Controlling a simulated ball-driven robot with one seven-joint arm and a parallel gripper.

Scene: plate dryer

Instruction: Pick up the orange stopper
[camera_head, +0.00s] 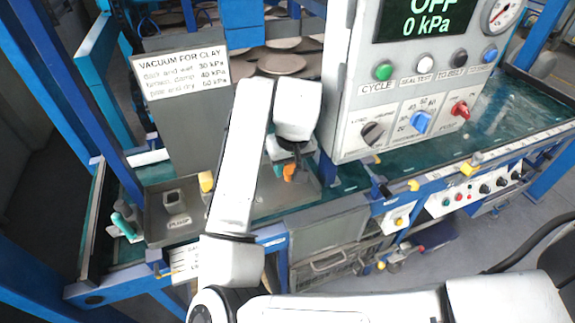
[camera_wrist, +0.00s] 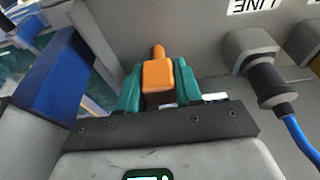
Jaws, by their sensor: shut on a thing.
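The orange stopper (camera_wrist: 157,80) is between the two green fingers of my gripper (camera_wrist: 158,88) in the wrist view. The fingers are shut on it from both sides, and its narrow tip points away from the gripper. In the head view the stopper (camera_head: 289,172) shows as a small orange shape below the end of my arm, over the grey tray area. My gripper (camera_head: 284,163) is mostly hidden there by my white arm. I cannot tell whether the stopper touches anything below it.
A grey socket with a black plug and blue cable (camera_wrist: 265,80) is right of the gripper in the wrist view. A blue block (camera_wrist: 52,70) stands at left. In the head view, the control box (camera_head: 400,100) stands right of my arm, and a sign panel (camera_head: 185,75) stands left.

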